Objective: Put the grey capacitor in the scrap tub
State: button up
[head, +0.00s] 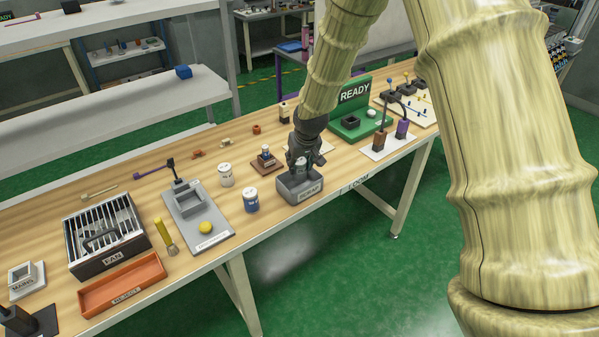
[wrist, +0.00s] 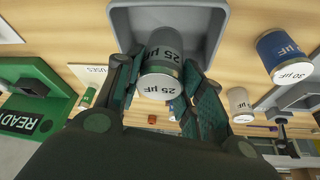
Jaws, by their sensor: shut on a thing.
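The grey capacitor (wrist: 163,62), marked 25 µF, is between the fingers of my gripper (wrist: 160,78) in the wrist view. My gripper (head: 303,165) is shut on it and points down over the grey scrap tub (head: 302,195) in the head view. In the wrist view the scrap tub (wrist: 218,25) opens behind the capacitor's far end. The fingers hide part of the capacitor in the head view, and I cannot tell if its lower end is below the tub's rim.
A blue capacitor (head: 251,200) and a white one (head: 226,175) stand left of the tub. A small brown stand (head: 266,160) is behind it. The green READY fixture (head: 358,115) is behind right. The table's front edge runs close before the tub.

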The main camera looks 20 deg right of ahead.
aim_at(300, 172)
jog(key=shift+f+p, duration=0.4)
jog(key=shift+f, duration=1.7)
jog(key=shift+f, duration=0.15)
jog(key=o, duration=1.1)
jog(key=shift+b+v, duration=0.85)
jog(key=shift+v, duration=5.25)
jog(key=s+a+f+g, duration=0.1)
jog(key=s+f, duration=0.4)
jog(key=f, duration=0.3)
jog(key=s+f, duration=0.4)
jog(key=f, duration=0.4)
jog(key=s+f+g, duration=0.1)
jog(key=s+f, duration=0.6)
jog(key=s, duration=0.4)
jog(key=s+f+g, duration=0.1)
jog(key=s+f, duration=0.5)
jog(key=s, duration=0.6)
jog(key=s+f+g, duration=0.1)
jog(key=s+f, duration=0.6)
jog(key=s, duration=0.5)
jog(key=shift+d+f+m, duration=0.35)
jog(key=shift+m, duration=0.05)
